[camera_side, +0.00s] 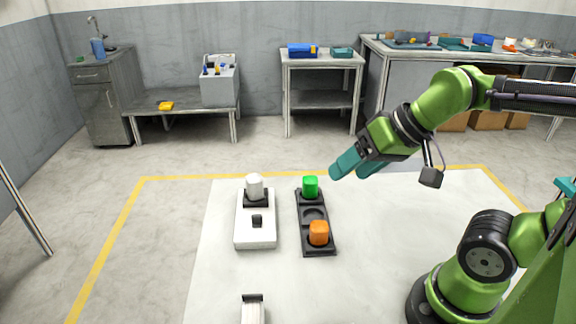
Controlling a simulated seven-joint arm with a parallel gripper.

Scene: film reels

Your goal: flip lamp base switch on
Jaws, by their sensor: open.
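The lamp base is most likely the white block (256,233) on the white work surface, left of centre. A small black switch (257,221) sits on its top, and I cannot tell its position. A white rounded lamp piece (254,187) stands in a black holder at the block's far end. My gripper (350,168) has teal fingers and is open and empty. It is in the air, to the right of the block and beyond the dark tray, apart from both.
A dark tray (314,214) right of the block holds a green piece (310,187) and an orange piece (319,233), with an empty round recess between them. Another white part (253,309) shows at the bottom edge. The work surface (410,225) is clear on the right.

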